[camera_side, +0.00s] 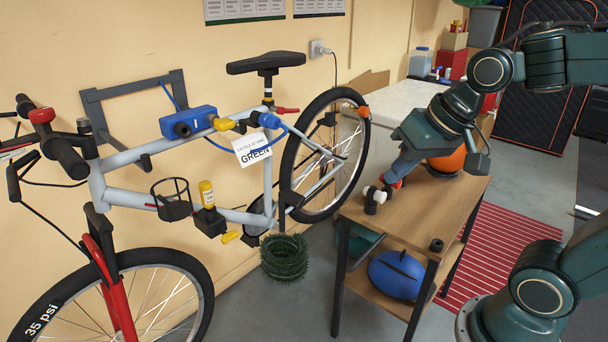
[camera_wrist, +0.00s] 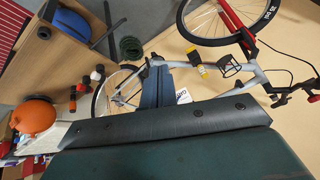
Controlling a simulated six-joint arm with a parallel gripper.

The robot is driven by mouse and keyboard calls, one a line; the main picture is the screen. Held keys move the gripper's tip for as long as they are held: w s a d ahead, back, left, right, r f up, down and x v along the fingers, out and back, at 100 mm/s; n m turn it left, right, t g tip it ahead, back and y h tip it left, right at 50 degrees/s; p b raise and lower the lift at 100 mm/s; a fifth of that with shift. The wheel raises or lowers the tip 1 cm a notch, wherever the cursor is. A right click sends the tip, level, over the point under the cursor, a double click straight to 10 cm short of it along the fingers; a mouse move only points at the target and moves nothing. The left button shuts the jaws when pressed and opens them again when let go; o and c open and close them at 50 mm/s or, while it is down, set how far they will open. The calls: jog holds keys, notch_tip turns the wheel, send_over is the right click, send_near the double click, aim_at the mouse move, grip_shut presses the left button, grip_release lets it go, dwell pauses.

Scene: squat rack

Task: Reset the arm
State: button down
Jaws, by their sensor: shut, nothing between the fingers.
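My gripper (camera_side: 392,176) hangs at the end of my bent arm over the left part of the wooden table in the side view, pointing down and to the left. Its blue-grey fingers are together and hold nothing. In the wrist view my gripper (camera_wrist: 158,68) points toward the bike, with its fingers side by side. A small white-and-black piece (camera_side: 374,198) and a red piece (camera_side: 398,183) are on the table close to the fingertips in the side view; I cannot tell whether the fingers touch them.
The wooden table (camera_side: 415,222) also holds an orange ball (camera_side: 449,160) and a small black cylinder (camera_side: 437,245).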

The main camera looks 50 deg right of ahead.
jog(key=s+n, duration=0.4)
jog(key=s, duration=0.3)
jog(key=shift+h, duration=0.3)
jog(key=shift+d, duration=0.1)
dwell(0.3)
